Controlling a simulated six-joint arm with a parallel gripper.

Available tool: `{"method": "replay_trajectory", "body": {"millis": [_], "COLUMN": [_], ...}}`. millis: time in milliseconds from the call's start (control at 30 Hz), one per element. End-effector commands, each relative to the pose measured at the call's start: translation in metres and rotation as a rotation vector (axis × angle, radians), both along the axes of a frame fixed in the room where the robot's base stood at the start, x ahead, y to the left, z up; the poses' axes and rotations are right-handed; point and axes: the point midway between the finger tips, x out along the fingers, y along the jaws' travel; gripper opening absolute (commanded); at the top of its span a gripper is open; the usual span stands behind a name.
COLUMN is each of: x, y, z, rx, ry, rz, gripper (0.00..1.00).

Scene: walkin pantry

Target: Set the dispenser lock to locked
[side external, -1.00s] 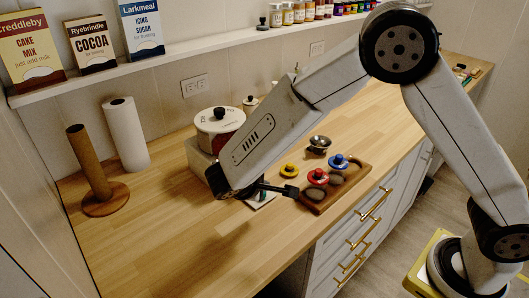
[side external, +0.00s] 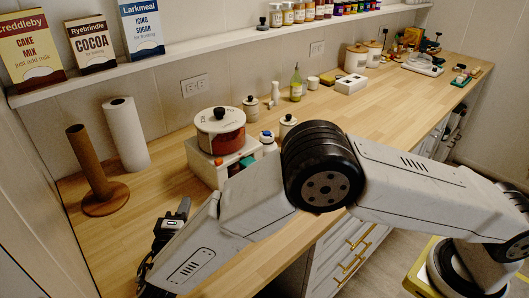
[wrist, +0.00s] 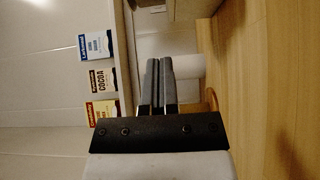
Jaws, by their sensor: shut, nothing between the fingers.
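A white dispenser-like unit (side external: 203,163) stands on the counter left of centre in the side view, with a round lidded container (side external: 219,140) on top. The container has a red-brown band and a black knob. Small red and green parts show on the unit's front; I cannot tell which part is the lock or how it is set. My gripper (side external: 183,208) is left of and in front of the unit, apart from it. It also shows in the wrist view (wrist: 158,62), with its two fingers together and empty. The dispenser is not in the wrist view.
A paper towel roll (side external: 126,134) and a brown upright holder (side external: 90,165) stand at the left. Boxes (side external: 92,43) stand on the wall shelf. Jars (side external: 251,108) and a bottle (side external: 296,84) are behind my arm.

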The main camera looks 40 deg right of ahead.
Motion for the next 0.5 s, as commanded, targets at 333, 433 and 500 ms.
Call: {"method": "replay_trajectory", "body": {"millis": [333, 433, 500], "x": [0.018, 0.028, 0.035], "y": [-0.019, -0.028, -0.036], "z": [0.0, 0.0, 0.0], "rx": [0.0, 0.001, 0.0], "ry": [0.003, 0.002, 0.003], "rz": [-0.004, -0.004, -0.004], "gripper": [0.0, 0.0, 0.0]}}
